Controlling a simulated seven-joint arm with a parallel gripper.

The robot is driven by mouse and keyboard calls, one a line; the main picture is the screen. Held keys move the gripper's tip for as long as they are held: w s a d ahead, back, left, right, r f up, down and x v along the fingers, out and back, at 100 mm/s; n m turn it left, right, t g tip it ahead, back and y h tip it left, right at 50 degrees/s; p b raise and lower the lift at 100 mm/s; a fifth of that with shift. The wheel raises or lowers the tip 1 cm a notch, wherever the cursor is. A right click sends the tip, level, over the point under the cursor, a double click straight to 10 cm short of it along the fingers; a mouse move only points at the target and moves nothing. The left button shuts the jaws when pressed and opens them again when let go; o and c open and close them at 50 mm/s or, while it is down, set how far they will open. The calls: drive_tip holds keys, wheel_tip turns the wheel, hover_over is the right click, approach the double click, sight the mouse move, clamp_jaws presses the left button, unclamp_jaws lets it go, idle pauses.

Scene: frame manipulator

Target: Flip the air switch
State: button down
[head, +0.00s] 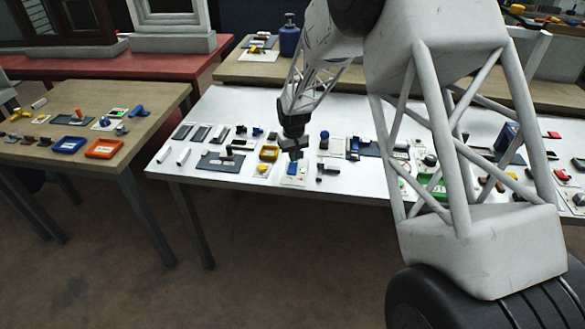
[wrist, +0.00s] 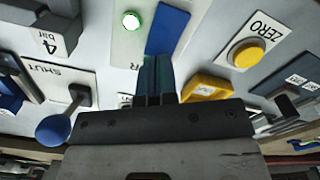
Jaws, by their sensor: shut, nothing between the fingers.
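The air switch is a pale plate (wrist: 126,45) with a blue rocker (wrist: 168,30) and a lit green lamp (wrist: 131,20) at the top centre of the wrist view. Its label is mostly hidden; only an "R" shows. In the head view its plate (head: 293,181) lies on the white table below my gripper (head: 296,155). In the wrist view my gripper (wrist: 153,78) is shut and empty. Its fingertips overlap the near end of the blue rocker; I cannot tell whether they touch it. Which way the rocker is tilted is unclear.
A yellow ZERO button (wrist: 247,53) is to the right in the wrist view. A SHUT lever with a blue ball (wrist: 53,130) is to the left, and a yellow piece (wrist: 208,88) is close beside the fingers. The white table (head: 235,103) is crowded around the switch.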

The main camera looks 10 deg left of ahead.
sight(295, 165)
drive_tip(key=shift+f, duration=1.15)
idle(1.1)
drive_tip(key=shift+r, duration=3.5)
drive_tip(key=shift+s+d+r, duration=0.15)
drive_tip(key=shift+d+r, duration=0.2)
drive_tip(key=shift+r, duration=0.1)
drive_tip(key=s+d+r+m+t, duration=0.1)
drive_tip(key=s+d+r+m, duration=0.2)
drive_tip(key=s+d+r, duration=1.7)
drive_tip(key=s+d+m, duration=0.1)
drive_tip(key=s+d, duration=0.2)
drive_tip(key=s, duration=0.5)
drive_tip(key=s+d+r+m+t, duration=0.1)
drive_tip(key=s+d, duration=0.3)
drive_tip(key=s, duration=0.5)
drive_tip(key=s+d+r+m, duration=0.1)
drive_tip(key=s+d, duration=0.2)
drive_tip(key=s, duration=0.6)
drive_tip(key=shift+s+d+r+t, duration=0.15)
drive_tip(key=shift+d+t, duration=0.15)
drive_tip(key=shift+d, duration=0.05)
